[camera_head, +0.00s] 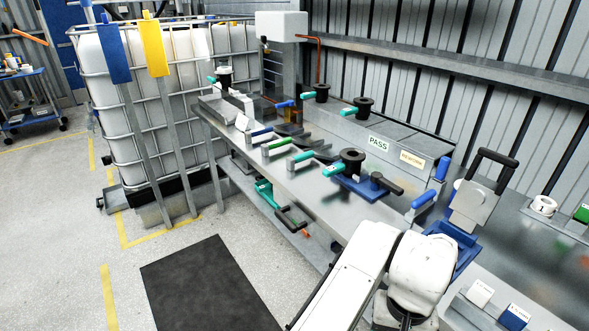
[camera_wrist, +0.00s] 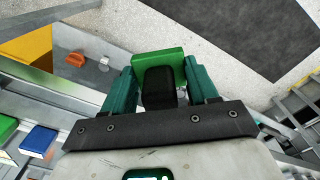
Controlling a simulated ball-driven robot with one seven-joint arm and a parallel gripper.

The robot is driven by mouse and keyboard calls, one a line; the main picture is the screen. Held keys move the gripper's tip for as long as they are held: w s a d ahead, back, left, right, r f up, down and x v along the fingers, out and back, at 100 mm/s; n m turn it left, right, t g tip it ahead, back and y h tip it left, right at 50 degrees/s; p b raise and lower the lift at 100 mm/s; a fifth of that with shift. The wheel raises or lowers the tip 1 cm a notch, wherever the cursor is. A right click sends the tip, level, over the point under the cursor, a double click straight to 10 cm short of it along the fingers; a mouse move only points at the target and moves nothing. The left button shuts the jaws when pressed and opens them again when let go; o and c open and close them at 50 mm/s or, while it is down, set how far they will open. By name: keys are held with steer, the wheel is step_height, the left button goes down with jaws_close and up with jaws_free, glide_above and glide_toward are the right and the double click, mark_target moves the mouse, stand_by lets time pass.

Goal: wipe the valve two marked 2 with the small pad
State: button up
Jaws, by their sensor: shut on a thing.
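In the wrist view my gripper (camera_wrist: 162,100) has teal fingers shut on a small pad, a green block (camera_wrist: 158,61) with a black part between the fingers. The pad is held above the grey floor, apart from other things. A white ring-shaped part (camera_head: 543,205) marked 1 sits at the right side of the bench. I see no marking 2 on any valve in these frames. The rest of that right side is cut off by the frame edge.
The steel bench (camera_head: 300,190) carries several black valve-like parts with teal handles, such as one on a blue base (camera_head: 350,185). A blue tray (camera_head: 468,240) and labelled blocks (camera_head: 480,292) lie near my arm. A dark mat (camera_head: 205,285) lies on open floor.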

steer(key=f+n, duration=0.1)
steer(key=f, duration=0.1)
steer(key=w+d+f+n, duration=0.1)
steer(key=f+n, duration=0.1)
steer(key=f, duration=0.1)
steer(key=shift+w+d+f, duration=0.15)
steer(key=shift+d+f, duration=0.15)
steer(key=shift+d, duration=0.05)
steer(key=shift+r, duration=0.15)
